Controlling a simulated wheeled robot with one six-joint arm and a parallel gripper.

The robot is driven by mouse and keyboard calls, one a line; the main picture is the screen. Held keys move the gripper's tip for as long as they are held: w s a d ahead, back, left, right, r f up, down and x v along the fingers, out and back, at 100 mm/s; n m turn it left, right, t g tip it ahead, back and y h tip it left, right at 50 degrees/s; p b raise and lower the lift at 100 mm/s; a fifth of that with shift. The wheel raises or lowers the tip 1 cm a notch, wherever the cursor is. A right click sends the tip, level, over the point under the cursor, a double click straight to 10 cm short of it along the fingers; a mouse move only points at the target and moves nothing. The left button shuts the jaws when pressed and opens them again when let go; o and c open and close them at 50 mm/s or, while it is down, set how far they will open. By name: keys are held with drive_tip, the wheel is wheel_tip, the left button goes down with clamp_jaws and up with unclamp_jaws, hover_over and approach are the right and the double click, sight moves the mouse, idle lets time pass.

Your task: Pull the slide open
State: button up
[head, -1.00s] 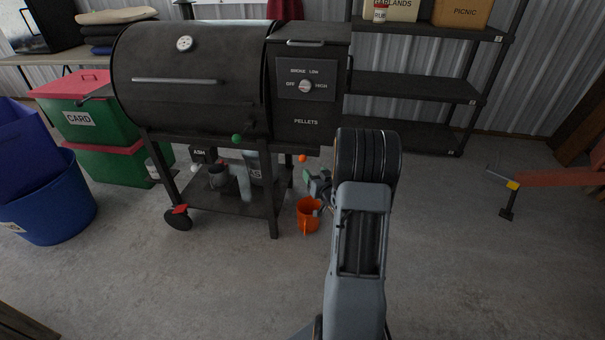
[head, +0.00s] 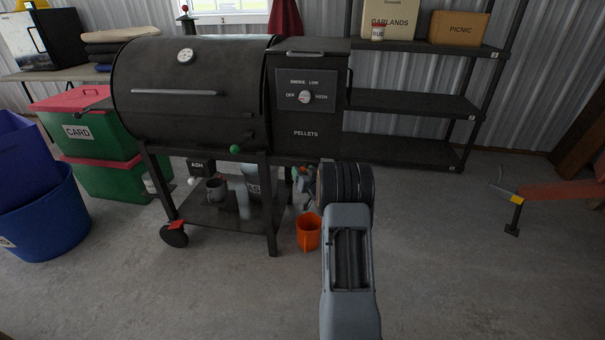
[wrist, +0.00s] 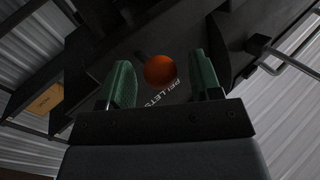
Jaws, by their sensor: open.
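The slide's orange ball knob (wrist: 160,70) shows in the wrist view, under the grill's hopper (head: 305,110) marked PELLETS. In the wrist view it appears between the two green fingertips of my open gripper (wrist: 161,78), with a gap on each side. I cannot tell how deep the knob sits between them. In the head view my gripper (head: 303,178) is small and partly hidden by my arm, just below the hopper's bottom edge. The knob is not visible in the head view now, and the slide's plate cannot be made out.
An orange bucket (head: 308,232) stands on the floor below my gripper. The grill's lower shelf (head: 240,217) holds a grey mug (head: 216,190). A green knob (head: 235,149) is on the grill's front. Black shelving (head: 405,150) stands behind right.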

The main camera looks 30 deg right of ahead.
drive_tip(key=shift+w+d, duration=0.1)
drive_tip(key=shift+w, duration=0.4)
drive_tip(key=shift+c, duration=0.3)
